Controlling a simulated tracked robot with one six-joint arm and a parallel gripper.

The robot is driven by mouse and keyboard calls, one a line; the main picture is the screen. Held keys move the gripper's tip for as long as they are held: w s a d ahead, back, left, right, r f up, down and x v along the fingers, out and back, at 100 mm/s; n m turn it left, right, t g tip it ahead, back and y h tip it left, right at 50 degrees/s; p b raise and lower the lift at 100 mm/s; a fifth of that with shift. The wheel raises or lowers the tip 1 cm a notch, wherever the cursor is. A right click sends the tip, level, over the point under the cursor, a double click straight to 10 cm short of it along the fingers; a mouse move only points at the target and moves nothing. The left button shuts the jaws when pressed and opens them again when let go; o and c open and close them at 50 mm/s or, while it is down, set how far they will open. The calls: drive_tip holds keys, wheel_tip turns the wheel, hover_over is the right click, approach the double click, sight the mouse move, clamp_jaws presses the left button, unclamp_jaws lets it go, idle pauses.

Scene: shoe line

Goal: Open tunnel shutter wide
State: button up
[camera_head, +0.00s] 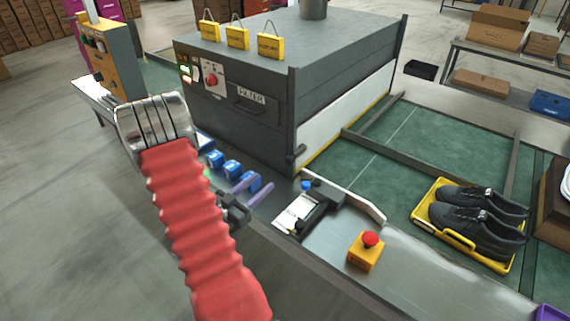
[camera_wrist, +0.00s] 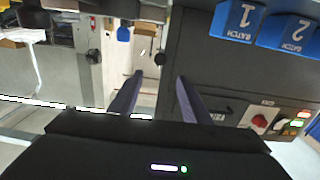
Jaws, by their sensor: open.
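The tunnel (camera_head: 240,120) is a dark grey box on the line. Its right end carries a white panel (camera_head: 345,112), apparently the shutter, reaching down close to a yellow edge strip at belt level. A small dark knob or handle (camera_head: 295,156) is at the panel's near lower corner. My gripper (camera_head: 252,184) is in front of the tunnel's near side, left of that corner, apart from the panel. In the wrist view my gripper (camera_wrist: 160,80) has its two purple fingers spread with nothing between them. The tunnel's dark side (camera_wrist: 230,75) shows upside down beside them.
Blue batch blocks (camera_head: 232,167) stand along the tunnel's foot near my gripper. A red-topped yellow stop button (camera_head: 366,250) and a metal guide rail (camera_head: 345,195) are to the right. Black shoes (camera_head: 475,222) sit in a yellow tray (camera_head: 437,232) on the green belt.

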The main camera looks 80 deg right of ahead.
sight(288, 162)
drive_tip(key=shift+d, duration=0.1)
drive_tip(key=x, duration=1.3)
drive_tip(key=shift+d, duration=0.35)
drive_tip(key=shift+c, duration=0.5)
drive_tip(key=shift+s, duration=0.1)
clamp_jaws()
